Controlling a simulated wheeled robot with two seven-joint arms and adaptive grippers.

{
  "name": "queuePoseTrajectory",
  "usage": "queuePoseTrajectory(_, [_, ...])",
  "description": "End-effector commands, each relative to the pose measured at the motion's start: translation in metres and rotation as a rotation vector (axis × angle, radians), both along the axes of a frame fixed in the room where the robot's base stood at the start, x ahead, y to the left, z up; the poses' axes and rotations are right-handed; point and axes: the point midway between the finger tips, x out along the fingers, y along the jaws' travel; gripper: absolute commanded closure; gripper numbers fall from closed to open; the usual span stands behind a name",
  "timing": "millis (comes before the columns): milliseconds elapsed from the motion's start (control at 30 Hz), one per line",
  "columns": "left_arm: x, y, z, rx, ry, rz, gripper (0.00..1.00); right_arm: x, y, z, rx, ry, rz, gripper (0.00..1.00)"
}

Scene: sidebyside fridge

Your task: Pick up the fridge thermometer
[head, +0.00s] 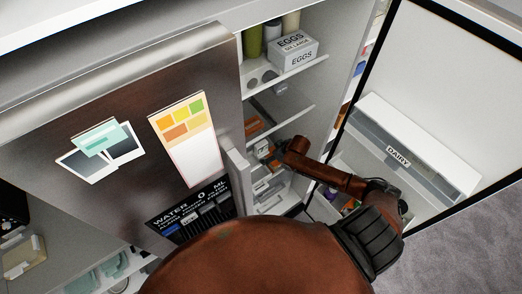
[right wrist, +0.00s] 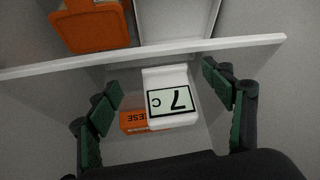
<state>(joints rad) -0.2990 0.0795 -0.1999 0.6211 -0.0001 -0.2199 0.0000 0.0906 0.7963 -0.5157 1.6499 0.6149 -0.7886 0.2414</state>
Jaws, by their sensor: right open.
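The fridge thermometer (right wrist: 168,95) is a small white block with a framed display reading 7 C, upside down in the right wrist view. It stands on a shelf inside the fridge. My right gripper (right wrist: 162,82) is open, with one green-padded finger on each side of the thermometer and a visible gap on both sides. Nothing is held. In the head view my right arm reaches into the open fridge compartment, and I cannot make out the thermometer clearly there. My left gripper is not in view.
An orange cheese box (right wrist: 133,121) lies right beside the thermometer, partly hidden by it. A white shelf edge (right wrist: 225,43) crosses beyond the fingertips, with an orange container (right wrist: 92,27) past it. The open fridge door (head: 440,85) with a dairy bin (head: 405,155) is at right. An egg carton (head: 292,52) sits higher up.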

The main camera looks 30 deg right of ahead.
Motion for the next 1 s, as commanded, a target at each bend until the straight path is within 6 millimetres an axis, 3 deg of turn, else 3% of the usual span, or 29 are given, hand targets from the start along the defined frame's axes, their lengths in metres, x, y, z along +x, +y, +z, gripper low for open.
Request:
queuePoseTrajectory(367, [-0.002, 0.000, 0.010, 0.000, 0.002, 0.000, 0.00, 0.051, 0.015, 0.002, 0.000, -0.002, 0.001, 0.26])
queuePoseTrajectory(800, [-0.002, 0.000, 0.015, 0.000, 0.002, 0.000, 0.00, 0.055, 0.016, -0.010, -0.001, 0.000, 0.001, 0.27])
queuePoseTrajectory(1000, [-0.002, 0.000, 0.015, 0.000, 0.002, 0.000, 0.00, 0.055, 0.016, -0.010, -0.001, 0.000, 0.001, 0.40])
